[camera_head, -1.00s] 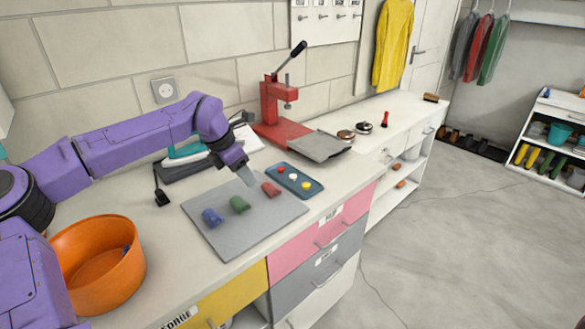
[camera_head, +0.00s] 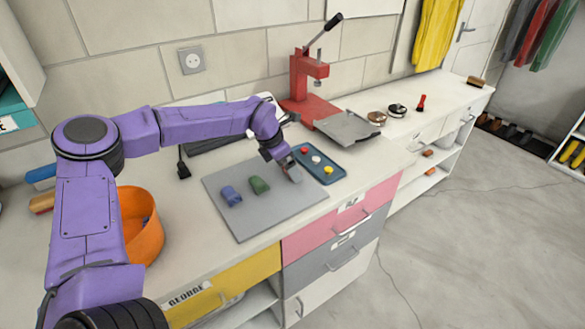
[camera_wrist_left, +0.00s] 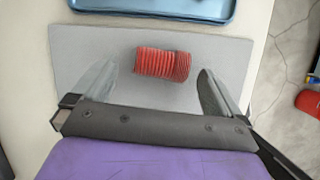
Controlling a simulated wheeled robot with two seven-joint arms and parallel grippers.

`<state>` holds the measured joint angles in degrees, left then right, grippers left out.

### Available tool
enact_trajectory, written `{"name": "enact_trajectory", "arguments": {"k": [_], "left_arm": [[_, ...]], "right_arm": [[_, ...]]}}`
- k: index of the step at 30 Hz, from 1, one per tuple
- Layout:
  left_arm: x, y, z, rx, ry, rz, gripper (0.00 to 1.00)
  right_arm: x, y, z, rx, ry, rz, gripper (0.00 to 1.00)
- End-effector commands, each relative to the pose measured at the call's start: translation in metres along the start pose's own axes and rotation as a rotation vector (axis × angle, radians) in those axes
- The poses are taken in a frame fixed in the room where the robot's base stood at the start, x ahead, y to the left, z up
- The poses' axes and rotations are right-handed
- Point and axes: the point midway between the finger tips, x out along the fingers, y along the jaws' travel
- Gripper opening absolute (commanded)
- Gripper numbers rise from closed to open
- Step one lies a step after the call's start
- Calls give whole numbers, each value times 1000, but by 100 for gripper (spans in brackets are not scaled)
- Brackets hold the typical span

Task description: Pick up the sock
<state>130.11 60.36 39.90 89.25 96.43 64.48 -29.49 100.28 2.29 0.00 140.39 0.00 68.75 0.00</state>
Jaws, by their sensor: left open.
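A rolled red ribbed sock (camera_wrist_left: 162,64) lies on the grey mat (camera_wrist_left: 80,40) in the left wrist view. My left gripper (camera_wrist_left: 160,88) is open, with one finger on each side of the sock and the sock slightly beyond the fingertips' middle. In the head view my left gripper (camera_head: 293,174) is low over the right part of the grey mat (camera_head: 245,218) and hides the red sock. A blue rolled sock (camera_head: 231,195) and a green rolled sock (camera_head: 259,185) lie on the mat to its left. My right gripper is not in view.
A blue tray (camera_head: 334,174) with red, white and yellow round pieces lies just behind the mat. An orange bowl (camera_head: 143,235) stands at the left. A red press (camera_head: 302,80) stands farther back. The mat's front is clear.

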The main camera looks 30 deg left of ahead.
Motion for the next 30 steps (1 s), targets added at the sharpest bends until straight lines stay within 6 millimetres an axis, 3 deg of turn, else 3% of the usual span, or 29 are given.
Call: {"name": "enact_trajectory", "arguments": {"k": [8,13,14,23,30], "left_arm": [[9,0,1,1,-1,0,100],[9,0,0,1,-1,0,48],[9,0,0,1,-1,0,45],[4,0,3,0,-2,1,44],[-44,0,23,1,-6,3,44]], "right_arm": [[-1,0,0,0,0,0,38],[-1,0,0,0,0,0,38],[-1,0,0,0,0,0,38],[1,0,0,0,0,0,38],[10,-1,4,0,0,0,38]]}}
